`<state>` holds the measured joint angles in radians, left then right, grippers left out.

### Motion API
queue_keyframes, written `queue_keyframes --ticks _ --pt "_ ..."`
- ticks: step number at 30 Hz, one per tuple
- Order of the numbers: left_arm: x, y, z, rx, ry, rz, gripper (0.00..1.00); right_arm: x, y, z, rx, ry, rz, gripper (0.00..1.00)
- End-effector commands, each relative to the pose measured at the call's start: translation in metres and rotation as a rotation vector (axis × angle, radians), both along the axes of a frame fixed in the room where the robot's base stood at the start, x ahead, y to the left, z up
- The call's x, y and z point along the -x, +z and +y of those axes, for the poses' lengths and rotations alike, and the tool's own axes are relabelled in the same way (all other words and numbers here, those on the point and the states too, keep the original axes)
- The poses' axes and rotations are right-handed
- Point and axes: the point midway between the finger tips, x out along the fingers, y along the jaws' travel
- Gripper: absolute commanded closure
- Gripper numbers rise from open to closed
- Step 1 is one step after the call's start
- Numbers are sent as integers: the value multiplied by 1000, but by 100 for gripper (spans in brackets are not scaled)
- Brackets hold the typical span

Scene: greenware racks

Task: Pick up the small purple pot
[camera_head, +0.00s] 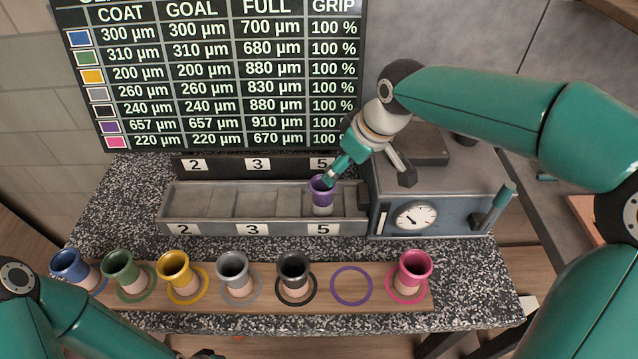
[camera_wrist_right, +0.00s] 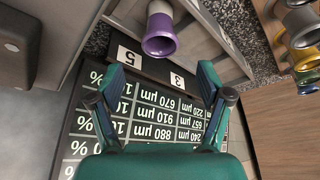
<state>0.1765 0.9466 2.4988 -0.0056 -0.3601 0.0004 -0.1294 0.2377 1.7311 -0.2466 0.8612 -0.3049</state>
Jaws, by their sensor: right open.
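The small purple pot (camera_head: 322,196) has a purple upper part and a pale foot. It stands upright in the grey trough (camera_head: 180,229) in front of the number 5 label. My right gripper (camera_head: 336,172) is just behind and above its rim in the head view, overlapping it there. In the right wrist view the purple pot (camera_wrist_right: 159,36) lies beyond the open, empty fingers (camera_wrist_right: 163,80), not between them. I cannot tell from the head view whether a finger touches the rim. My left arm shows at the lower left, but its gripper is out of view.
A wooden board (camera_head: 325,298) in front holds blue, green, yellow, grey, black and pink pots on coloured rings. The purple ring (camera_head: 351,287) is empty. A grey box with a dial (camera_head: 415,217) stands right of the trough. A chart board (camera_head: 215,75) stands behind.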

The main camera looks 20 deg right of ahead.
Motion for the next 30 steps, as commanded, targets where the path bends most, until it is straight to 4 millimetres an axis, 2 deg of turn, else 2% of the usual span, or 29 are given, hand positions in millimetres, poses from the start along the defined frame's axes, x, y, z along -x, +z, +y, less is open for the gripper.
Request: queue_keyframes --ticks 15,25,30 --pt "0 10 0 0 0 0 52 -31 -90 16 0 -3 6 22" --pt "0 16 0 0 0 0 52 -39 -112 20 0 -4 6 22" --pt "0 26 0 0 0 0 52 -46 -135 25 -1 -3 7 22"
